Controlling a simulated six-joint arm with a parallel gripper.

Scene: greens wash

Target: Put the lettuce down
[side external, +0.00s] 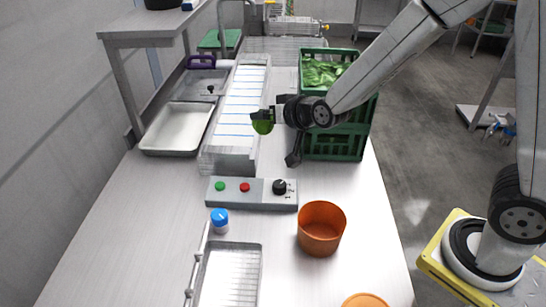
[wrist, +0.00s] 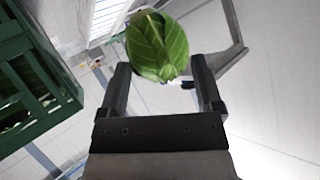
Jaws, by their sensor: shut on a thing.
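In the wrist view the lettuce (wrist: 157,45) shows at the far end of the two dark fingers of my gripper (wrist: 163,70). The side view shows only part of the leaf, below the fingers.
A green crate (side external: 334,143) with more greens (side external: 322,70) stands right of my gripper. A white tray (side external: 178,128) lies left of the channel. A button box (side external: 232,193), an orange pot (side external: 321,228), a blue-capped jar (side external: 220,221) and a wire rack (side external: 230,275) stand nearer.

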